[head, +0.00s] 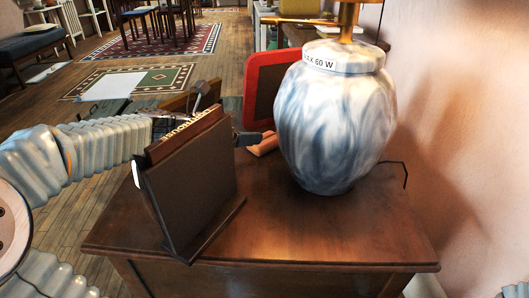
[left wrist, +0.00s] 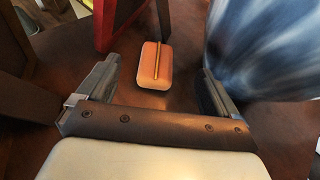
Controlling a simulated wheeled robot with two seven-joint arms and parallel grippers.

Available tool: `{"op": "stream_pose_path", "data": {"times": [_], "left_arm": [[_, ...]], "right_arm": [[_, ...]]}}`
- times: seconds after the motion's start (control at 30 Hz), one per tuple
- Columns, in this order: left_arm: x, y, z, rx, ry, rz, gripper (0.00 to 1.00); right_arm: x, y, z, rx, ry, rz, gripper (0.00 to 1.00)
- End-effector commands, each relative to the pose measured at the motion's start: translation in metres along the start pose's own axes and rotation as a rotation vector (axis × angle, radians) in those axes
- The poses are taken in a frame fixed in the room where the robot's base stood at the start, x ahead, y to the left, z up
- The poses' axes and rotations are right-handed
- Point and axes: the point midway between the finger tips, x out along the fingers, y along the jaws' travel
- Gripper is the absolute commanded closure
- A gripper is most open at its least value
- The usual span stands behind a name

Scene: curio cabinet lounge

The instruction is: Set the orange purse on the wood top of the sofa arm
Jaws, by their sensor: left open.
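The orange purse (left wrist: 155,66), a small rounded block with a gold bar along its top, lies on the dark wood cabinet top. In the head view the left gripper (head: 240,122) is partly hidden behind the stand. My right gripper is not in view. I cannot make out the sofa arm's wood top for certain.
A blue-and-white lamp (head: 335,120) stands close right of the purse. A red-framed board (head: 262,90) is behind it. The dark stand (head: 190,185) holds a book at the front left. The cabinet top (head: 310,230) is clear in front. A dark blue seat (head: 28,43) is far left.

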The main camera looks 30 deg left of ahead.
Motion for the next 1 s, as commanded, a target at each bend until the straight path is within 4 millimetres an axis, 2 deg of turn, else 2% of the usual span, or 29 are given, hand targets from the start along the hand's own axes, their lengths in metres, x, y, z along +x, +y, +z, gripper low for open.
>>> {"op": "stream_pose_path", "data": {"times": [0.03, 0.17, 0.37, 0.6, 0.7, 0.97, 1.0], "left_arm": [[0.007, 0.0, -0.018, -0.002, 0.002, -0.001, 0.06], [0.015, 0.0, -0.035, -0.002, 0.001, 0.0, 0.06], [0.031, 0.0, -0.03, 0.0, 0.001, -0.002, 0.06], [0.073, 0.0, -0.031, -0.001, 0.001, -0.003, 0.06], [0.084, 0.0, -0.03, 0.0, 0.001, -0.002, 0.06], [0.087, 0.0, -0.028, 0.0, 0.0, 0.0, 0.06], [0.087, 0.0, -0.028, 0.0, 0.0, 0.0, 0.09]], "right_arm": [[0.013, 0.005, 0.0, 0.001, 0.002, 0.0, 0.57], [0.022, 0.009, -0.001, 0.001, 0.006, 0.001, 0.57], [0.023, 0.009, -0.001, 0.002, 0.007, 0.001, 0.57], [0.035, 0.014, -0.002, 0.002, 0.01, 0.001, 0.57], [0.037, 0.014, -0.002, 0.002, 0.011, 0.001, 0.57], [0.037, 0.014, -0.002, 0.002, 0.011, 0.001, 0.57], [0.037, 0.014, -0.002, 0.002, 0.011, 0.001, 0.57]]}}
